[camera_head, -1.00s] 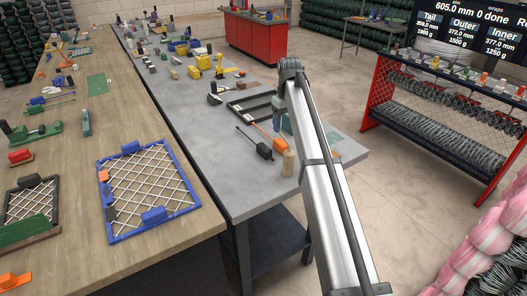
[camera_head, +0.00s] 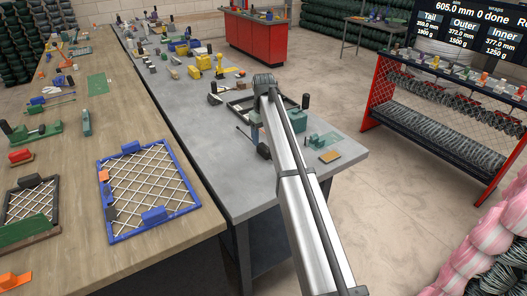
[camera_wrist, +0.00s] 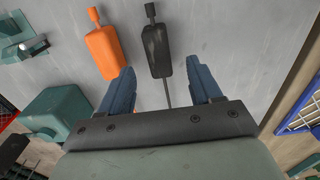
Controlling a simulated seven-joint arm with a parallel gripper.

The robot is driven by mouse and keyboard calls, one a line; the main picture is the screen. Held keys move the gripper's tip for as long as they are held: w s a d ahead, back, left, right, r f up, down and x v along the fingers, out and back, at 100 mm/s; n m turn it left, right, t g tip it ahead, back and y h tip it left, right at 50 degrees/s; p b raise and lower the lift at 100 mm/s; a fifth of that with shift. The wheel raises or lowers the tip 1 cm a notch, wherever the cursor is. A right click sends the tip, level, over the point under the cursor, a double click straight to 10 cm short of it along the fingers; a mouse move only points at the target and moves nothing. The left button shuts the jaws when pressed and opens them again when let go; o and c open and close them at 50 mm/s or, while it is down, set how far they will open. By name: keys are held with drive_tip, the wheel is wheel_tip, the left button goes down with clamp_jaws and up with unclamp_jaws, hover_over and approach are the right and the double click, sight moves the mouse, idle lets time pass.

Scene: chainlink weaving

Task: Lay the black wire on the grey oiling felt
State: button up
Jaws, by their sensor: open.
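My gripper (camera_wrist: 167,80) is open in the wrist view, its two blue fingers well apart. A black tool (camera_wrist: 157,50) with a small knob lies on the grey bench, and its thin dark rod runs down between the fingers; I cannot tell whether either finger touches it. The tool also shows in the head view (camera_head: 263,151), partly behind my arm, which hides my fingers there. I cannot make out a separate black wire or tell which surface is the grey oiling felt.
An orange tool (camera_wrist: 103,51) lies just left of the black one in the wrist view. A green block (camera_wrist: 61,114) stands near the left finger. In the head view, a black frame (camera_head: 240,106), a green fixture (camera_head: 322,140) and a tan pad (camera_head: 330,156) lie on the grey bench.

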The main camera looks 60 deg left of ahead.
sight(263, 146)
drive_tip(key=shift+a+f, duration=0.15)
drive_tip(key=shift+f, duration=2.65)
drive_tip(key=shift+c, duration=0.2)
drive_tip(key=c, duration=1.1)
drive_tip(key=shift+r, duration=0.15)
wheel_tip(263, 146, up, 8)
drive_tip(key=shift+w+f, duration=0.1)
drive_tip(key=shift+w+r+n, duration=0.3)
drive_tip(key=shift+w+r, duration=0.45)
drive_tip(key=shift+r, duration=0.15)
drive_tip(key=w+d+n, duration=0.5)
drive_tip(key=w, duration=0.6)
drive_tip(key=w+d+n, duration=0.5)
drive_tip(key=w+n, duration=0.1)
drive_tip(key=w, duration=0.5)
drive_tip(key=w+d+n, duration=0.5)
drive_tip(key=w+n, duration=0.1)
drive_tip(key=w, duration=0.5)
drive_tip(key=shift+d+f, duration=0.2)
drive_tip(key=shift+f, duration=0.2)
